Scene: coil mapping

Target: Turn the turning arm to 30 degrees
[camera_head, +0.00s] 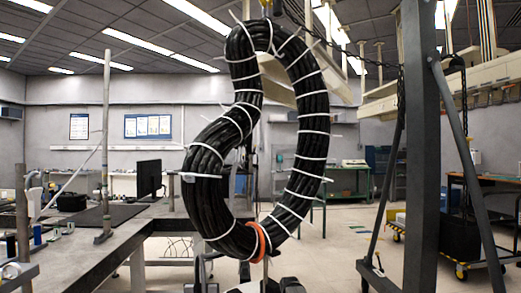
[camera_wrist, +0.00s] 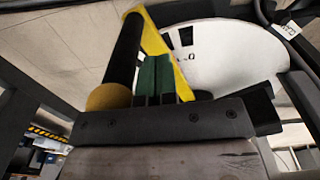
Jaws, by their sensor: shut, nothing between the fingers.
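In the wrist view my gripper (camera_wrist: 157,75) shows as two green fingers side by side, shut with nothing between them. A black bar with a tan ball end (camera_wrist: 109,96) lies just left of the fingers, and a yellow bar (camera_wrist: 157,45) runs behind them. One of these may be part of the turning arm; I cannot tell which, nor read its angle. I cannot tell whether the fingers touch either bar. In the head view a large black coil (camera_head: 312,130) with white ties hangs upright, twisted on its left side. An orange band (camera_head: 259,240) circles its bottom.
A grey workbench (camera_head: 115,240) with a monitor (camera_head: 148,178) stands at left. A dark steel post (camera_head: 421,150) with slanted braces stands right of the coil. A rounded white surface (camera_wrist: 235,55) fills the right of the wrist view. Open floor (camera_head: 335,255) shows between coil and post.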

